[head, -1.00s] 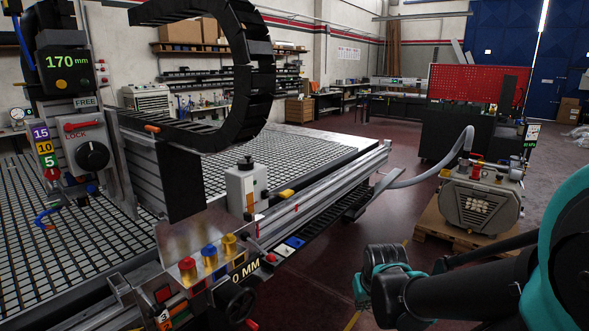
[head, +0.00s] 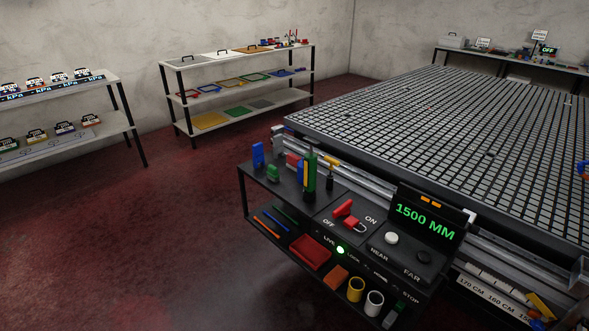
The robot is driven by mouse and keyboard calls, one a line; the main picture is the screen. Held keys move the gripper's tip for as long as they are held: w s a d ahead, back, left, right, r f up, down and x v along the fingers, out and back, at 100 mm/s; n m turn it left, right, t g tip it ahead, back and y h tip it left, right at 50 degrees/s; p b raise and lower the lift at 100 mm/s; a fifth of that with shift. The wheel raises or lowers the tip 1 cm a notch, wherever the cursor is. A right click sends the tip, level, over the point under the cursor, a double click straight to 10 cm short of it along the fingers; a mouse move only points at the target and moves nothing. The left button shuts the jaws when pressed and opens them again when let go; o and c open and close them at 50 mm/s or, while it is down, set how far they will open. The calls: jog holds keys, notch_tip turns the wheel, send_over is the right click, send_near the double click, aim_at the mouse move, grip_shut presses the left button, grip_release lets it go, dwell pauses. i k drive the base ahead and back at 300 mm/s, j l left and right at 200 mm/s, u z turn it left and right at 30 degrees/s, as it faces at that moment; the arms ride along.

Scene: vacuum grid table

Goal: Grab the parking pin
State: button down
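I cannot single out a parking pin in the head view. The vacuum grid table (head: 381,112) fills the right side. At its near end stands a black control stand with a green 1500 MM display (head: 425,221). A red switch handle (head: 344,210) sits between the OFF and ON labels. Small upright pieces stand on the stand's left part, among them a blue one (head: 258,155) and a tall green and yellow one (head: 309,172). My gripper is out of view.
The stand's lower shelf holds a red tray (head: 310,251), a yellow cup (head: 355,289) and a white cup (head: 374,303). Shelf racks (head: 237,54) stand along the left wall. The red floor (head: 150,230) at left is clear.

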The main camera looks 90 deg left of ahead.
aim_at(333, 162)
jog(key=u, duration=2.85)
